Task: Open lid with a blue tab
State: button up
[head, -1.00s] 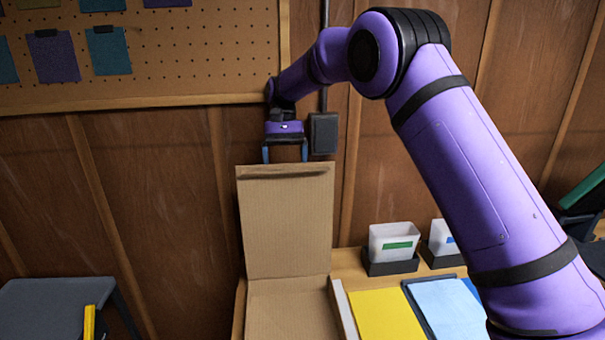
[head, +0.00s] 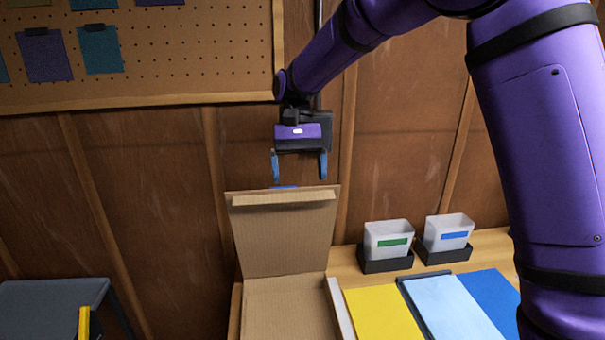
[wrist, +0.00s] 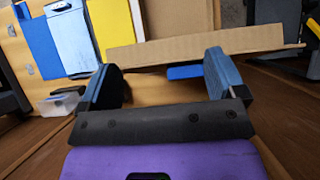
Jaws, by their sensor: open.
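The cardboard box (head: 285,302) is open. Its lid (head: 282,238) stands raised at the back, top edge tipped somewhat toward the head camera, with a narrow flap (head: 283,199) along that edge. The blue tab (head: 284,187) just shows behind the lid's top edge. In the wrist view the tab (wrist: 185,72) lies against the lid (wrist: 200,45), between my fingers in the picture. My gripper (head: 299,167) is open and empty, pointing down just above the top edge. Whether a finger touches the lid or tab cannot be told.
A wooden wall and pegboard (head: 190,60) stand close behind. Right of the box, yellow (head: 382,314), light blue (head: 447,305) and blue (head: 490,298) sheets lie on the bench, with two white bins (head: 388,240) behind. A grey chair (head: 50,300) is at lower left.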

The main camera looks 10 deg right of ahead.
jog(key=shift+s+d+r, duration=0.1)
jog(key=shift+s+d, duration=0.1)
jog(key=shift+s, duration=0.75)
jog(key=s+d+r+t, duration=0.6)
jog(key=s+d+r, duration=0.3)
jog(key=s+d, duration=0.3)
jog(key=s+d+f+t, duration=0.1)
jog(key=s+d+t, duration=0.2)
jog(key=s, duration=0.3)
jog(key=s+d+t, duration=0.2)
jog(key=s+d, duration=0.3)
jog(key=s, duration=0.2)
jog(key=shift+d+f+t, duration=0.35)
jog(key=shift+t, duration=0.05)
